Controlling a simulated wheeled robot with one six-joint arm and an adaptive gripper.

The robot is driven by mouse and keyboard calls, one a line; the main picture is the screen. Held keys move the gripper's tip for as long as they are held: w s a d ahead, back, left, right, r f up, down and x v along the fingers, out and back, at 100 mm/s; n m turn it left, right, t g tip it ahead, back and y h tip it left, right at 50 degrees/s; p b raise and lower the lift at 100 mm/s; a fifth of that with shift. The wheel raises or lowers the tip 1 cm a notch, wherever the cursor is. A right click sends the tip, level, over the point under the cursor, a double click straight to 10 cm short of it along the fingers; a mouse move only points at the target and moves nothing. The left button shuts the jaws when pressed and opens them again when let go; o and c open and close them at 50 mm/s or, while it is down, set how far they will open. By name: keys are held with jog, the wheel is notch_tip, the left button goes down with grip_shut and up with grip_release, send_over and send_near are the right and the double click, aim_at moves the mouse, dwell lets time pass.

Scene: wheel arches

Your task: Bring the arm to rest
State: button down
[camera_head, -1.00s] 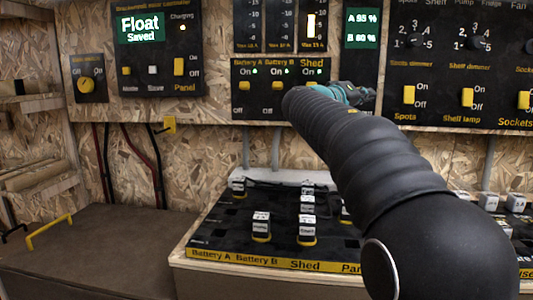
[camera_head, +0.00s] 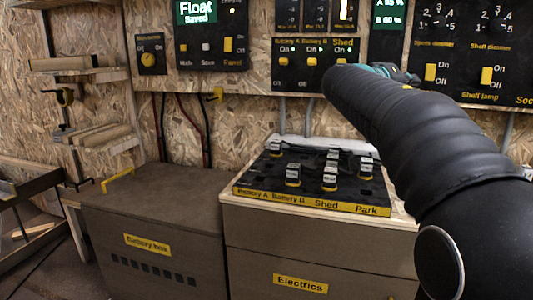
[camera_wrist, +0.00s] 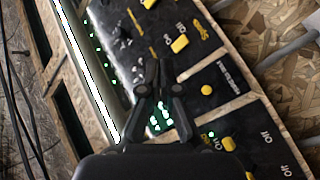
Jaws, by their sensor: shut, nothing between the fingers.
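My arm, in a ribbed black sleeve, reaches up from the lower right of the head view toward the wall panels. My gripper (camera_wrist: 158,92) shows in the wrist view with its fingertips together and nothing between them. In the head view its teal body (camera_head: 392,72) is partly seen at the arm's far end, and its fingers are hidden. In the wrist view it is in front of the switch panels, with a green-lit display (camera_wrist: 160,118) behind it. I cannot tell how far it is from them.
A battery switch panel (camera_head: 313,66) and a dimmer panel (camera_head: 465,50) hang on the chipboard wall. A board with several switch blocks (camera_head: 262,172) lies on the Electrics cabinet (camera_head: 255,240) below the arm. The battery box (camera_head: 120,213) has a clear top. Shelves (camera_head: 95,75) stand at left.

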jog(key=s+a+f+g+y, duration=0.1)
jog(key=s+a+f+y, duration=0.4)
jog(key=s+f, duration=0.6)
jog(key=s+a+f+n+g+y+p, duration=0.1)
jog(key=s+a+f+y, duration=0.4)
jog(key=s+f, duration=0.7)
jog(key=s+a+f+n+g+y+p, duration=0.1)
jog(key=s+a+f+y, duration=0.4)
jog(key=s+f, duration=0.6)
jog(key=s+a, duration=0.1)
jog(key=a, duration=0.1)
jog(key=shift+a+f+y, duration=0.15)
jog(key=shift+a+y, duration=0.2)
jog(key=shift+y, duration=0.05)
jog(key=shift+w, duration=0.1)
dwell(2.7)
